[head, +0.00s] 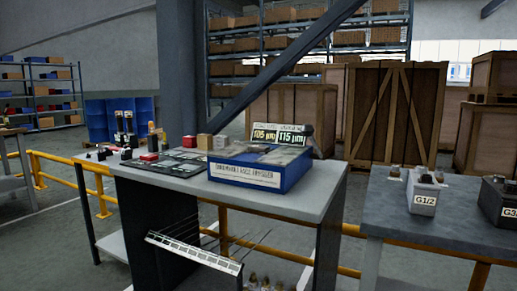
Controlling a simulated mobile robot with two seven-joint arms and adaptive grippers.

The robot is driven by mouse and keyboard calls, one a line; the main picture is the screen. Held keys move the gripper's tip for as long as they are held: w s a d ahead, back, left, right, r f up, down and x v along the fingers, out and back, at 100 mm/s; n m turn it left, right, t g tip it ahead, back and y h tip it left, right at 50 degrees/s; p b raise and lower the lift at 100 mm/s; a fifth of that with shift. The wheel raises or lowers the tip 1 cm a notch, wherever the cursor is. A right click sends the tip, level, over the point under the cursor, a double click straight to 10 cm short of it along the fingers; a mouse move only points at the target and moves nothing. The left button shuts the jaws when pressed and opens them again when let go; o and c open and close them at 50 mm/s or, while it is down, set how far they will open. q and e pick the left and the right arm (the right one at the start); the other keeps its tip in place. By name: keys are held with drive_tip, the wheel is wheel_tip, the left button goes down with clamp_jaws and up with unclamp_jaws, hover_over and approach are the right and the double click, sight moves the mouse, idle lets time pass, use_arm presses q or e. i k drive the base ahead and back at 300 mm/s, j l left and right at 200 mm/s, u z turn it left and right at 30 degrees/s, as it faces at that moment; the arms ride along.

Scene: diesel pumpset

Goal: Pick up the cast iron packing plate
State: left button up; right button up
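I cannot pick out a cast iron packing plate with certainty. A blue open box (286,184) with a white front label sits on the grey-topped table (312,207) in the middle. Flat greyish pieces (283,155) lie in it, too small to identify. Two signs stand at its back, one reading about 105 µm (265,135) and one about 115 µm (290,147). Dark flat trays (183,161) lie on the table left of the box, with a few small boxes behind them. Neither of my grippers shows in the head view.
A second grey table (385,215) on the right holds a bin marked G1/2 (424,197) and a darker bin (496,203). Yellow rails (60,162) run behind the tables. Wooden crates (398,115) and shelves stand further back. The middle table's front right corner is clear.

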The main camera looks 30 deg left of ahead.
sight(254, 148)
drive_tip(key=i+j, duration=0.15)
drive_tip(key=j, duration=0.2)
drive_tip(key=i+j+z, duration=0.1)
drive_tip(key=j, duration=0.25)
drive_tip(key=i+j, duration=0.2)
drive_tip(key=j, duration=0.15)
